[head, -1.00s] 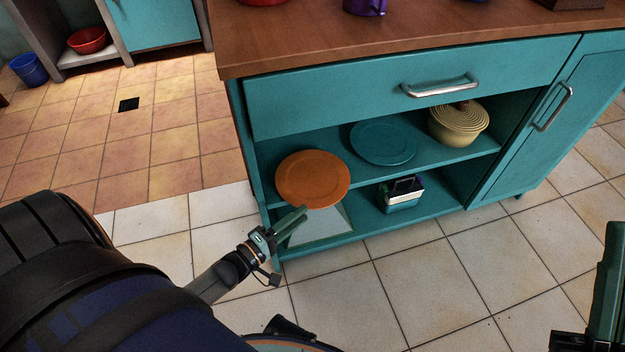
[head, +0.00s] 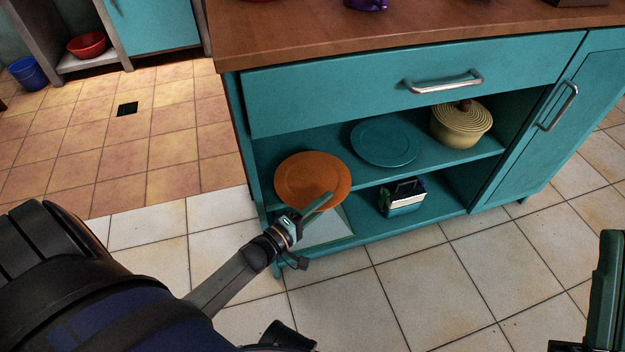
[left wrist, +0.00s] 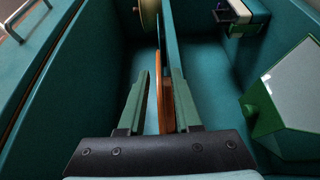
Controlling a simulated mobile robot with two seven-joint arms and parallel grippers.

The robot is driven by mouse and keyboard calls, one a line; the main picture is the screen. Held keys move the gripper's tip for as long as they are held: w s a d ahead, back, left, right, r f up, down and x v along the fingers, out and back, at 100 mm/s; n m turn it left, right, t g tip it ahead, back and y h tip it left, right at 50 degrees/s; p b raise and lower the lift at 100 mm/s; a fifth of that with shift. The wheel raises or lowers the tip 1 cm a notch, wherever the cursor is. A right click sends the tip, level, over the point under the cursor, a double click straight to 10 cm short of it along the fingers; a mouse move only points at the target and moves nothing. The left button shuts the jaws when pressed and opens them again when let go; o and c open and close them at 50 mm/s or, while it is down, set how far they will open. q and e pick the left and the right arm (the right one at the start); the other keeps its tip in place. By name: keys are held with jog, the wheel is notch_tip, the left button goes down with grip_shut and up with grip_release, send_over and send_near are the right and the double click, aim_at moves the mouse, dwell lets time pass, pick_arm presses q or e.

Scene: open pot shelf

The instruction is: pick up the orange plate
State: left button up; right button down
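The orange plate (head: 310,178) lies on the upper shelf of the teal cabinet at its left end, near the shelf's front edge. My left gripper (head: 318,207) is at the plate's near rim. In the left wrist view the plate shows edge-on as an orange strip (left wrist: 167,92) between the two fingers. The fingers (left wrist: 158,98) are apart, one on each side of the rim; the strip is close to the right finger, and I cannot tell if they touch. My right gripper (head: 605,290) is partly in view at the right edge; its fingertips are not clear.
A teal plate (head: 385,142) and a yellow lidded pot (head: 461,122) stand right of the orange plate on the same shelf (head: 345,168). A small caddy (head: 403,197) and a pale flat-faced object (head: 325,228) are on the lower level. The wooden countertop (head: 300,38) overhangs above.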

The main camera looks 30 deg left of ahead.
pick_arm(q)
grip_shut()
jog(key=shift+r, duration=0.1)
dwell(1.1)
